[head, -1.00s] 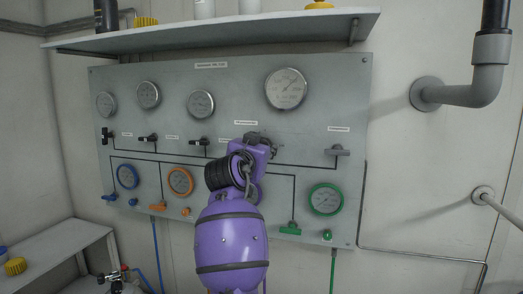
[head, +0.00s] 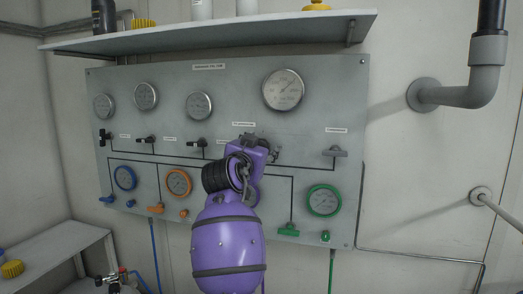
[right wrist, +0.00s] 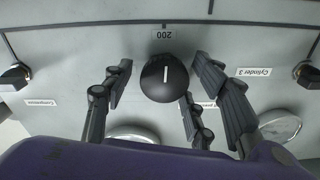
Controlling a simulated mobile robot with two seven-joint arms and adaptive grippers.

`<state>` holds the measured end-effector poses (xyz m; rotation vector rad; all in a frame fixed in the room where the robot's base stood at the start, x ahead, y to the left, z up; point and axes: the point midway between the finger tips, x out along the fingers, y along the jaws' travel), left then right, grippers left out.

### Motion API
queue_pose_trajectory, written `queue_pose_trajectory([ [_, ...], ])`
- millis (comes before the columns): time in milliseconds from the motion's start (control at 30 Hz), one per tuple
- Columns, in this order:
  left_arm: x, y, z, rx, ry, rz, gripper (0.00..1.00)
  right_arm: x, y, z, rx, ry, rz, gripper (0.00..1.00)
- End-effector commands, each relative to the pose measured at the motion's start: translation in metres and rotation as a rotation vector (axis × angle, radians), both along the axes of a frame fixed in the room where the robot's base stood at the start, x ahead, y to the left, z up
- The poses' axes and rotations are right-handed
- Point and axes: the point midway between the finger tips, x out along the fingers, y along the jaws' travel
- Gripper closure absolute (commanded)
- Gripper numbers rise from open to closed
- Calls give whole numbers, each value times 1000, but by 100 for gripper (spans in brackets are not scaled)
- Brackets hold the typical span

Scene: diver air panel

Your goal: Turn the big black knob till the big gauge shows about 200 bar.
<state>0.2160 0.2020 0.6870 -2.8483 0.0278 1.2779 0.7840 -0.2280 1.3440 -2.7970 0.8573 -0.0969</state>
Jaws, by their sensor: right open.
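The big black knob (right wrist: 165,80) is round with a white pointer line and shows in the right wrist view, where the panel is upside down. A label reading 200 sits by its rim, in line with the pointer. My right gripper (right wrist: 161,66) is open, with fingers on both sides of the knob and gaps between. In the head view my right gripper (head: 266,148) is at the panel (head: 232,116) and hides most of the knob. The big gauge (head: 284,90) is white-faced, at the panel's upper right; its needle is too small to read surely. My left gripper is out of view.
Smaller gauges (head: 146,96) and black valve handles (head: 146,139) line the panel's left. Blue, orange and green gauges (head: 324,200) sit below. A shelf (head: 230,37) juts out above. A grey pipe (head: 455,95) stands out from the wall at right.

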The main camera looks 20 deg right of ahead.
Motion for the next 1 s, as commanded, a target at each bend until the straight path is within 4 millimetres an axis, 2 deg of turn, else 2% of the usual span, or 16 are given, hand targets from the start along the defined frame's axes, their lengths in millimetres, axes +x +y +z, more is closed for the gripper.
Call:
queue_pose_trajectory([
  [533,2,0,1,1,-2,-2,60,-84,56,0,2,-2,0,48],
  [700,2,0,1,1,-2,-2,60,-95,62,0,1,-1,-2,48],
  [1000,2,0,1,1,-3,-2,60,-97,63,1,0,-1,-1,48],
])
